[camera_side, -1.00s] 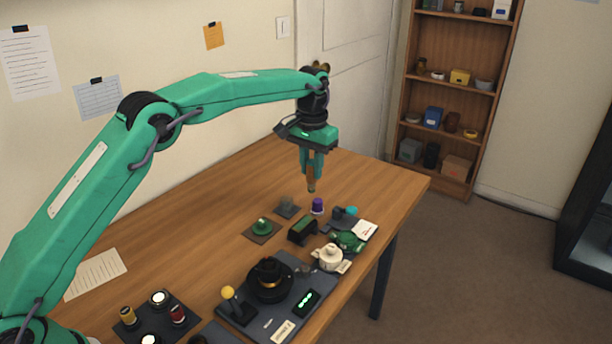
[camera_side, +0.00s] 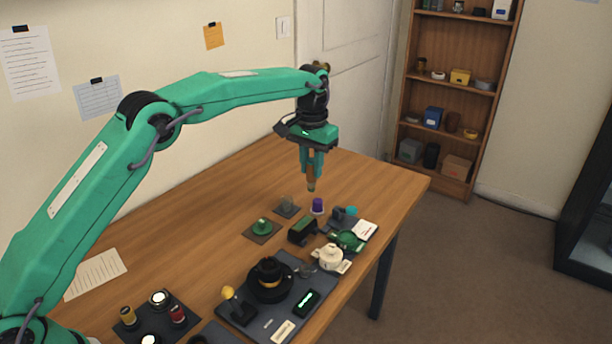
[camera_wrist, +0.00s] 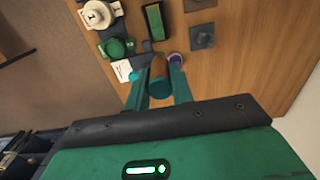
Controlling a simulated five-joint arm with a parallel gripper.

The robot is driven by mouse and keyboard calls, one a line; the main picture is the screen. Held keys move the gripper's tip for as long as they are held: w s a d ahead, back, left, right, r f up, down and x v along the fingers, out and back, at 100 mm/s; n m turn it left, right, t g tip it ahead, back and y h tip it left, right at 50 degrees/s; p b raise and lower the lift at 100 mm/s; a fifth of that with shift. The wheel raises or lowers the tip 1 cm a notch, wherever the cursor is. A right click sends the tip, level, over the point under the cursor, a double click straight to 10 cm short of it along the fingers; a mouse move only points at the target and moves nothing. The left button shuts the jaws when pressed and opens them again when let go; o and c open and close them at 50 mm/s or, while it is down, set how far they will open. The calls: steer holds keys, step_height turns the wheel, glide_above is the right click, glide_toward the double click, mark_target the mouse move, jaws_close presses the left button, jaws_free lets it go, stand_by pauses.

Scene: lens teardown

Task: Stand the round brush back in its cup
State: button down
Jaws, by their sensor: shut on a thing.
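My gripper (camera_side: 311,168) points down above the far part of the table, shut on the round brush (camera_side: 311,181). The brush is upright, with a brown body and a darker lower end, clear of the table. In the wrist view my gripper (camera_wrist: 162,90) has the brush's round teal end (camera_wrist: 160,88) between its fingers. A small grey cup-like piece (camera_side: 286,203) stands on a dark square base below and left of the brush in the side view. In the wrist view it (camera_wrist: 202,37) is right of the gripper; I cannot tell whether it is empty.
A purple-topped piece (camera_side: 317,205) stands close below the brush. Nearby are a black block with a green top (camera_side: 302,230), a green dome (camera_side: 262,226), a green part (camera_side: 347,241) and a white part (camera_side: 331,258).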

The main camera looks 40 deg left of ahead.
steer(key=w+a+f, duration=0.2)
steer(key=a+f, duration=0.1)
steer(key=a, duration=0.7)
steer(key=shift+w+f, duration=0.25)
steer(key=shift+f, duration=0.05)
steer(key=shift+f, duration=0.1)
steer(key=shift+f, duration=2.15)
steer(key=shift+f, duration=0.5)
steer(key=shift+f, duration=1.05)
steer(key=shift+f, duration=0.55)
